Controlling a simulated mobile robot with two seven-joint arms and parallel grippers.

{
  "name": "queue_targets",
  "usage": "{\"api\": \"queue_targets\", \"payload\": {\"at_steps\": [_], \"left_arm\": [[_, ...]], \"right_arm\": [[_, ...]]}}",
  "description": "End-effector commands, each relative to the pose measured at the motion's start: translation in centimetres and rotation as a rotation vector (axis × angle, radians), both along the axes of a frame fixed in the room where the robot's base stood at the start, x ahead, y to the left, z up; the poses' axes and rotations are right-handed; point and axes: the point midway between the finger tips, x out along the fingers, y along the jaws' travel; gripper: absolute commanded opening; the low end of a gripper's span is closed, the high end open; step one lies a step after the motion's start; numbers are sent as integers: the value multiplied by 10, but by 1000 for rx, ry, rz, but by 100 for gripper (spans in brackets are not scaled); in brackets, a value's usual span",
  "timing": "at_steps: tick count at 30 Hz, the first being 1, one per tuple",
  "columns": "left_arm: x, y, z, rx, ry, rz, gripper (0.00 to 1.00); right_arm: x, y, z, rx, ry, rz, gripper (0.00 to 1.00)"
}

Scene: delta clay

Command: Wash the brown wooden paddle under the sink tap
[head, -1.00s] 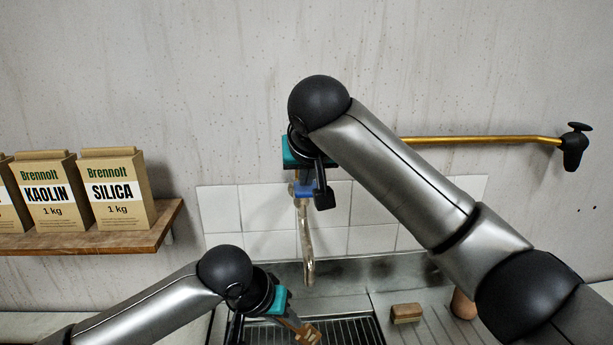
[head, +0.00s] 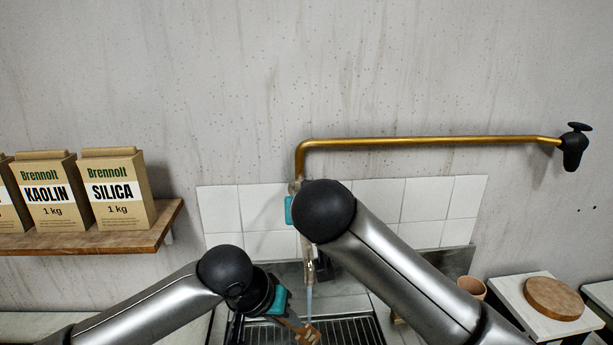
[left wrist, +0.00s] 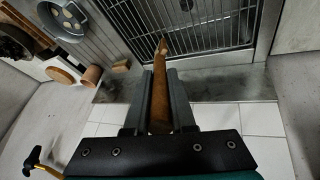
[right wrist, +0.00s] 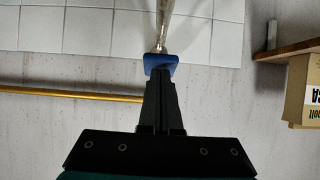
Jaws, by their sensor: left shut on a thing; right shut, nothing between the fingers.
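The brown wooden paddle (left wrist: 160,100) is between the fingers of my left gripper (left wrist: 160,74), which is shut on it. In the head view the paddle (head: 309,336) shows low in the picture, over the sink grate. The tap spout (head: 308,248) hangs above it, and a thin pale blue stream runs down from it. Whether the stream meets the paddle is hard to tell. My right gripper (right wrist: 160,80) is shut and empty, its tips at the blue tap lever (right wrist: 160,63). In the head view my right arm hides the lever.
The sink grate (head: 350,330) lies below. A brass pipe (head: 430,141) crosses the wall. A shelf (head: 160,230) with paper bags stands left. A terracotta cup (head: 472,287) and a round wooden board (head: 553,298) stand right.

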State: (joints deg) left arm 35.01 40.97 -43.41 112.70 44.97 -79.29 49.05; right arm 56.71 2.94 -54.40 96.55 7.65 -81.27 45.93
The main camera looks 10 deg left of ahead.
Motion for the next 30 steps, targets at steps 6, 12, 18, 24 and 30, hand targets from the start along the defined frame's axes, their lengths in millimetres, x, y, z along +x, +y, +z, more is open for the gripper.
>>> {"api": "queue_targets", "payload": {"at_steps": [6, 12, 18, 24, 30], "left_arm": [[0, 0, 0, 0, -1, 0, 0], [0, 0, 0, 0, -1, 0, 0], [0, 0, 0, 0, -1, 0, 0], [0, 0, 0, 0, -1, 0, 0], [0, 0, 0, 0, -1, 0, 0]], "right_arm": [[-1, 0, -12, -2, 9, 0, 0], [-2, 0, -14, -6, 15, -1, 0], [-2, -1, -16, -9, 20, -2, 0], [-2, -1, -17, -11, 22, -2, 0], [-2, -1, -17, -12, 22, -3, 0]]}}
